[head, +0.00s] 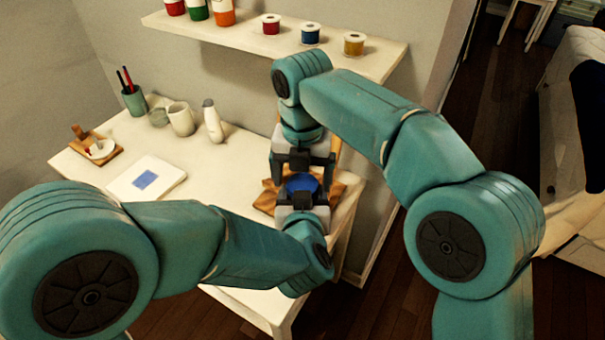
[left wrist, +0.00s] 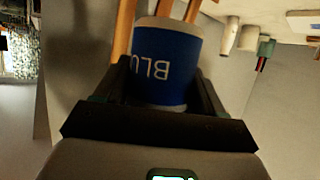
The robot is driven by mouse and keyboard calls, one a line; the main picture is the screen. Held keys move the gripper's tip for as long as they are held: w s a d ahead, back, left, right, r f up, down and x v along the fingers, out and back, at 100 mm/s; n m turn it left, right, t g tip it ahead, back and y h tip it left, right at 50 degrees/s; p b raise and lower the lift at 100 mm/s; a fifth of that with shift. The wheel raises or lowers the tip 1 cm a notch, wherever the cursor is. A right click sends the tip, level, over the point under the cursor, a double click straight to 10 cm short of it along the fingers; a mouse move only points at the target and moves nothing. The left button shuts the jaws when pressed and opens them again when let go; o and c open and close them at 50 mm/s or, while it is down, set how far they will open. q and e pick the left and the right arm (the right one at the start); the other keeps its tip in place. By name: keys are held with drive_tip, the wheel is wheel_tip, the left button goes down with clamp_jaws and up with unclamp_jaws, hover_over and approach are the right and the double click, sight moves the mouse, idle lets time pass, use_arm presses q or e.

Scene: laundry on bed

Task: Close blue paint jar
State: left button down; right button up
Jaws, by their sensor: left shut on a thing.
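The blue paint jar (head: 301,183) is between my two grippers near the right end of the white desk. In the left wrist view the jar (left wrist: 168,62) has a blue label with inverted letters "BLU" and a whitish band. My left gripper (left wrist: 165,95) is shut on the jar, one dark finger on each side; it also shows in the head view (head: 301,200). My right gripper (head: 303,165) is just beyond the jar, its dark fingers near it. Whether they touch it or hold anything is unclear. I cannot make out a separate lid.
A wooden easel-like piece (head: 265,200) stands around the jar. The desk (head: 225,185) also bears a white pad (head: 133,185), a pen cup (head: 134,102), a mug (head: 181,119) and a white bottle (head: 212,122). A wall shelf (head: 375,62) with several paint jars is above.

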wheel_tip(320, 180, up, 4)
drive_tip(key=shift+r, duration=0.2)
idle(0.3)
drive_tip(key=shift+o, duration=1)
